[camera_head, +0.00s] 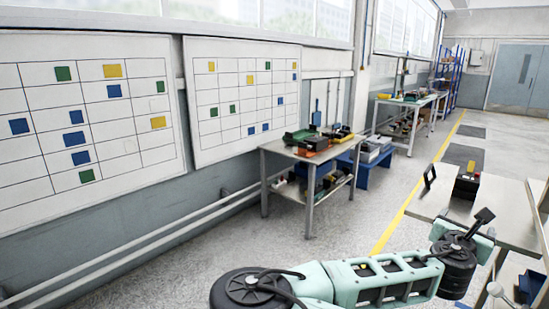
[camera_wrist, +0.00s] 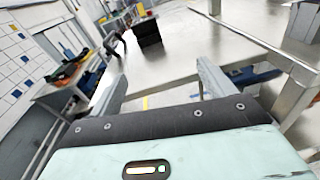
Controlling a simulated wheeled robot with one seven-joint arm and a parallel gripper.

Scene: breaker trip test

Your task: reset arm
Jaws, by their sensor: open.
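My mint-green arm reaches across the lower right of the head view toward the grey workbench (camera_head: 492,198). My gripper shows in the wrist view (camera_wrist: 158,84), its two grey fingers wide apart with nothing between them. Beyond the fingers is the pale bench top (camera_wrist: 190,45). A dark box with a red and yellow top (camera_head: 467,182) stands on the bench, apart from my gripper; it also shows in the wrist view (camera_wrist: 149,36). A small black upright stand (camera_head: 430,176) is to its left, also seen in the wrist view (camera_wrist: 114,42). My gripper is not clearly visible in the head view.
A side table (camera_head: 310,153) with bins and tools stands by the left wall under whiteboards (camera_head: 246,98) with coloured cards. Further workbenches and a blue rack (camera_head: 449,76) are at the back. The floor around the yellow line (camera_head: 398,217) is clear.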

